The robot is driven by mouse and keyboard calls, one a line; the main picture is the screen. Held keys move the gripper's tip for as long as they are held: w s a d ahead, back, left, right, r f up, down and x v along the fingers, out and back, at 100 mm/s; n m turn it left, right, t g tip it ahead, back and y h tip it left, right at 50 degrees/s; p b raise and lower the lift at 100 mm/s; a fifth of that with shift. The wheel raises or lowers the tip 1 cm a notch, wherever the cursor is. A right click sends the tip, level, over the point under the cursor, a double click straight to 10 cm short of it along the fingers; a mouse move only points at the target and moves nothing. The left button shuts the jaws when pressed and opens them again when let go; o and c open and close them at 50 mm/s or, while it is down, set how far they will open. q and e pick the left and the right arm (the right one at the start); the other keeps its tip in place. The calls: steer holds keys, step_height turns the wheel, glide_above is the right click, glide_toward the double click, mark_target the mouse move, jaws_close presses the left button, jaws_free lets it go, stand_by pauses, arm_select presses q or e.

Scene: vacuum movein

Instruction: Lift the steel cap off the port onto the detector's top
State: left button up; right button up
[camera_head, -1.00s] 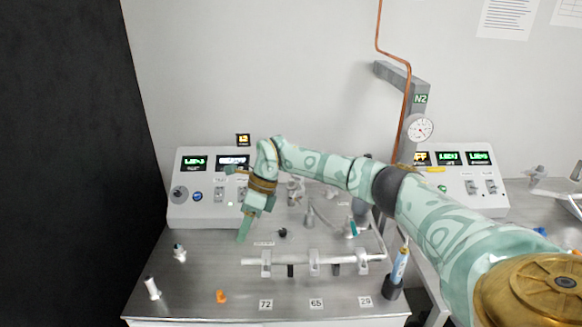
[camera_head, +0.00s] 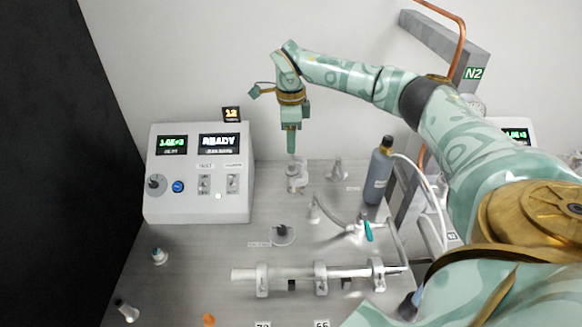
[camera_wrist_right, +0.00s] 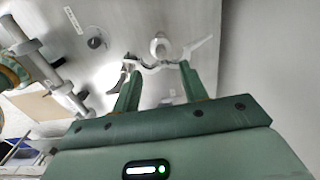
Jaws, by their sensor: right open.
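The port (camera_head: 297,178), a small pale metal fitting, stands upright on the grey bench right of the detector (camera_head: 199,185), a white box reading READY with a flat top. A round steel piece that looks like the cap (camera_head: 298,164) sits at its upper end; cap and fitting are hard to tell apart. My right gripper (camera_head: 291,153) points down just above and behind it. In the right wrist view the open fingers (camera_wrist_right: 158,67) stand apart, with the round top (camera_wrist_right: 160,47) and a winged clamp (camera_wrist_right: 168,62) beyond the tips. My left gripper is out of view.
A grey bottle (camera_head: 378,172) stands right of the port. A valve with a teal handle (camera_head: 368,231) and a horizontal pipe (camera_head: 300,273) in brackets lie in front. A small fitting (camera_head: 338,170) is close by on the right. The detector's top is mostly clear, with a small display behind.

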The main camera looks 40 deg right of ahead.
mark_target(292, 164)
step_height(292, 164, down, 3)
steer(key=shift+w+r, duration=0.1)
step_height(292, 164, down, 6)
steer(key=shift+d+r+b, duration=0.15)
steer(key=shift+r+b, duration=0.1)
steer(key=shift+b, duration=0.45)
steer(key=shift+s, duration=0.2)
jaws_close()
